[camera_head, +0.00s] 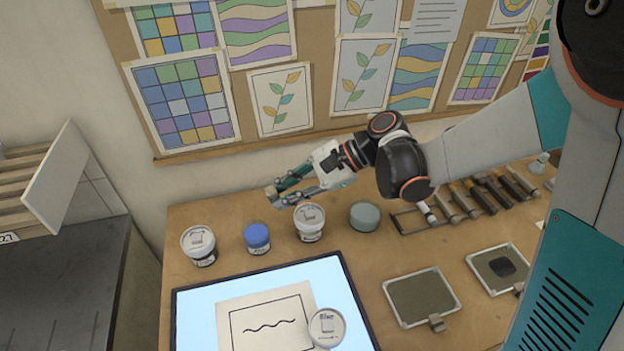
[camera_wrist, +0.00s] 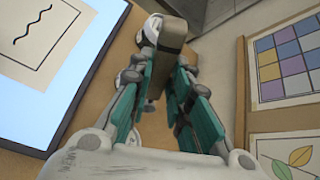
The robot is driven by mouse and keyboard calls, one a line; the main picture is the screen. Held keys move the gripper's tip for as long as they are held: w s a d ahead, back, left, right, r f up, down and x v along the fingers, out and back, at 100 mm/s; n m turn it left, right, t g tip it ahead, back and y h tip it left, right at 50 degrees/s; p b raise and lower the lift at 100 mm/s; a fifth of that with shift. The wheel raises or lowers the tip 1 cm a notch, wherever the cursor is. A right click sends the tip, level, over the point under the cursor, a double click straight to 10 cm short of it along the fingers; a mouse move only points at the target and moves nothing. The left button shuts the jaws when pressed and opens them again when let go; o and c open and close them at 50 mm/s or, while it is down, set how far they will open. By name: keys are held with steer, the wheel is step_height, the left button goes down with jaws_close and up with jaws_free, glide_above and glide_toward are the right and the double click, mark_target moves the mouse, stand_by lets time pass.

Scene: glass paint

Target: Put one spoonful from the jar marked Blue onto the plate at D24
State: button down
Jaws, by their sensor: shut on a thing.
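My gripper (camera_head: 280,190) is above the back of the wooden table, left of centre in the head view. Its teal-padded fingers are shut on a grey-brown block-like thing (camera_wrist: 171,34), seen between the fingertips in the wrist view. What this thing is, I cannot tell. The jar marked Blue (camera_head: 327,328) stands at the light panel's lower right edge; its white lid with the word and a small drawing shows from above. My gripper is well apart from it. No plate marked D24 can be made out.
A white-lidded jar (camera_head: 198,243), a blue-topped jar (camera_head: 257,237), another white-lidded jar (camera_head: 309,222) and a grey-green round pot (camera_head: 364,217) line the table's back. A rack of tools (camera_head: 468,200) and framed trays (camera_head: 422,297) are right. A slotted rack (camera_head: 22,180) holds a pale panel (camera_head: 62,175).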

steer(key=s+a+r+y, duration=0.2)
steer(key=s+a, duration=0.1)
steer(key=a, duration=0.2)
step_height(320, 180, down, 9)
steer(key=w+b, duration=0.1)
steer(key=b, duration=0.5)
steer(key=shift+w+m+b, duration=0.2)
steer(key=shift+m+b, duration=0.15)
steer(key=shift+m, duration=0.05)
steer(key=shift+a+r, duration=0.1)
steer(key=shift+r, duration=0.1)
stand_by(0.3)
step_height(320, 180, up, 8)
steer(key=s+p, duration=0.2)
steer(key=p, duration=0.3)
steer(key=shift+d+r+p, duration=0.15)
steer(key=shift+d+p, duration=0.1)
steer(key=shift+p, duration=0.1)
stand_by(0.4)
steer(key=shift+w, duration=0.1)
